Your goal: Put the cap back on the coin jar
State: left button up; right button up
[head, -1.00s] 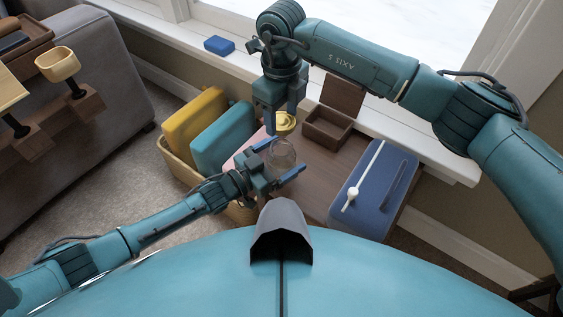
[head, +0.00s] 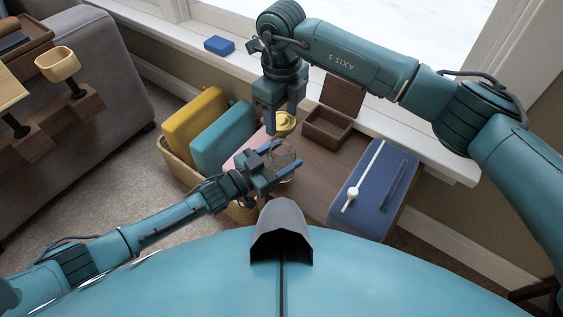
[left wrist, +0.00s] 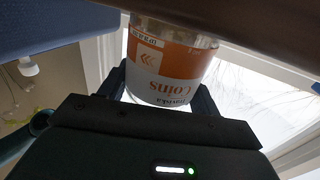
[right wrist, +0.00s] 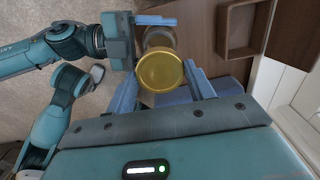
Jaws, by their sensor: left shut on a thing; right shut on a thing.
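The coin jar (head: 287,153) is clear glass and stands on the brown wooden top; in the left wrist view the jar (left wrist: 190,50) shows an orange and white "Coins" label, upside down. My left gripper (head: 284,160) is shut around its sides. The gold cap (head: 285,123) is in my right gripper (head: 284,116), shut on it, above and beyond the jar. In the right wrist view the cap (right wrist: 160,71) sits between my fingers and hides part of the jar (right wrist: 158,37). The cap looks apart from the jar.
An open wooden box (head: 328,128) stands right of the cap. A basket (head: 178,166) with yellow and teal cushions is at left. A blue block (head: 219,45) lies on the sill.

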pick_arm(q)
jog(key=shift+c, duration=0.5)
pick_arm(e)
jog(key=shift+f, duration=2.5)
jog(key=shift+f, duration=0.9)
jog(key=shift+f, duration=0.5)
